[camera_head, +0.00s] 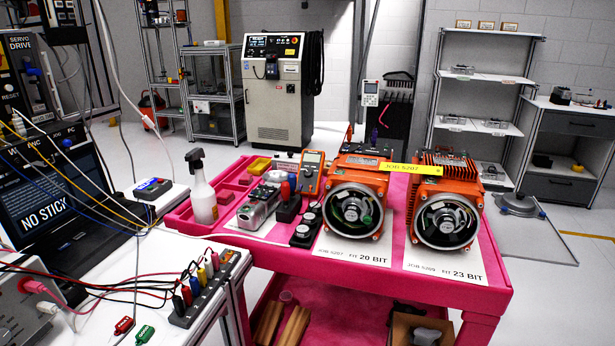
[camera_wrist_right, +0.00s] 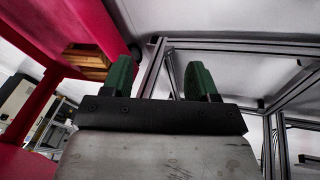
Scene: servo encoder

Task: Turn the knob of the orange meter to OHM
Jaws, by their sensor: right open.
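The orange meter (camera_head: 311,171) stands on the pink cart, just left of the left orange motor, in the head view. It has a screen at its top and a dark round knob below, too small to read its setting. My right gripper (camera_wrist_right: 158,82) shows in the right wrist view with its two green fingertips apart and nothing between them. It is low beside the pink cart, away from the meter. Neither gripper shows in the head view.
The pink cart (camera_head: 420,286) carries two orange motors (camera_head: 352,205) (camera_head: 443,215), a white spray bottle (camera_head: 202,190) and small tools around the meter. A white bench with cables and a terminal strip (camera_head: 208,290) stands at the front left. Metal framing (camera_wrist_right: 240,45) is close to my right gripper.

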